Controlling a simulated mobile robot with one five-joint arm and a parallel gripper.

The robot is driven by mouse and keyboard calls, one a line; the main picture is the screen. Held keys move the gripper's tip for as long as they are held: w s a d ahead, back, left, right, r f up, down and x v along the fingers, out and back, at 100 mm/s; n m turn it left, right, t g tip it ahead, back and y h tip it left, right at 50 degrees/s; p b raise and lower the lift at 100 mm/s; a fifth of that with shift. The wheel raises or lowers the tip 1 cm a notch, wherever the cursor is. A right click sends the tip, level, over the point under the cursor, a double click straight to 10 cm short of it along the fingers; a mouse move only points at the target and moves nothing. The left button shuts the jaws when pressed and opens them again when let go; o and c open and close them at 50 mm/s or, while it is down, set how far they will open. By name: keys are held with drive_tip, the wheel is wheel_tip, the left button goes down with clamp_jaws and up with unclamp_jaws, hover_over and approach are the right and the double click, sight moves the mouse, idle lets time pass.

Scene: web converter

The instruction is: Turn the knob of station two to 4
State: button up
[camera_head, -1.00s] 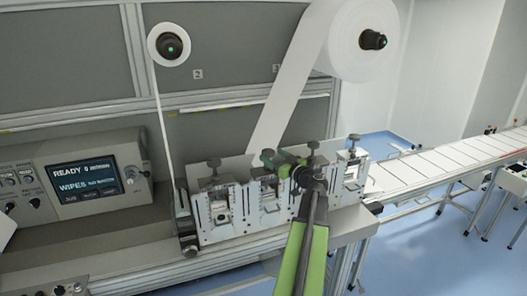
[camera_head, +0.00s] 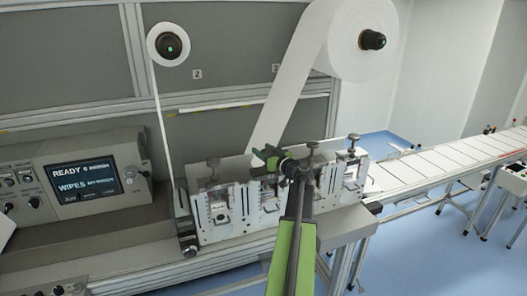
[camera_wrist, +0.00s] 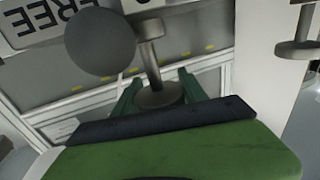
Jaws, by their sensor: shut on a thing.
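A row of white stations (camera_head: 222,212) stands along the machine's front, with dark knobs on top. My gripper (camera_head: 266,160), with green fingers, is over the second station from the left and hides most of its knob. In the wrist view, the green fingers of my gripper (camera_wrist: 160,92) stand on both sides of a grey round knob (camera_wrist: 158,96) on a short post and are shut on it. I cannot read the knob's setting.
A white web (camera_head: 290,85) runs down from a large roll (camera_head: 345,40) behind my gripper. The control panel (camera_head: 88,180) is at left, a conveyor (camera_head: 440,175) at right.

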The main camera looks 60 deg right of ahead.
drive_tip(key=shift+c, duration=1.2)
drive_tip(key=shift+d, duration=0.25)
drive_tip(key=shift+c, duration=0.8)
drive_tip(key=shift+a, duration=0.2)
drive_tip(key=shift+s+m+g+h, duration=0.1)
drive_tip(key=shift+m+g+h, duration=0.5)
drive_tip(key=shift+h, duration=0.4)
drive_tip(key=m+g+h, duration=0.2)
drive_tip(key=d+m+g+h, duration=0.1)
drive_tip(key=m+g+h, duration=0.1)
drive_tip(key=h, duration=0.1)
drive_tip(key=s+m+g+h, duration=0.1)
drive_tip(key=m+g+h, duration=0.1)
drive_tip(key=m+g, duration=0.1)
drive_tip(key=shift+d, duration=0.2)
drive_tip(key=m+g+h, duration=0.1)
drive_tip(key=g, duration=0.1)
drive_tip(key=m+g, duration=0.2)
drive_tip(key=s+m+g+h, duration=0.1)
drive_tip(key=g, duration=0.1)
drive_tip(key=shift+d+g+h, duration=0.25)
drive_tip(key=shift+g+h, duration=0.05)
drive_tip(key=shift+g, duration=0.1)
drive_tip(key=shift+s+m+g, duration=0.3)
drive_tip(key=shift+m+g, duration=0.65)
drive_tip(key=shift+g, duration=0.35)
drive_tip(key=shift+s+m+g, duration=0.25)
drive_tip(key=shift+m+g, duration=0.7)
drive_tip(key=shift+g, duration=0.35)
drive_tip(key=shift+a, duration=0.1)
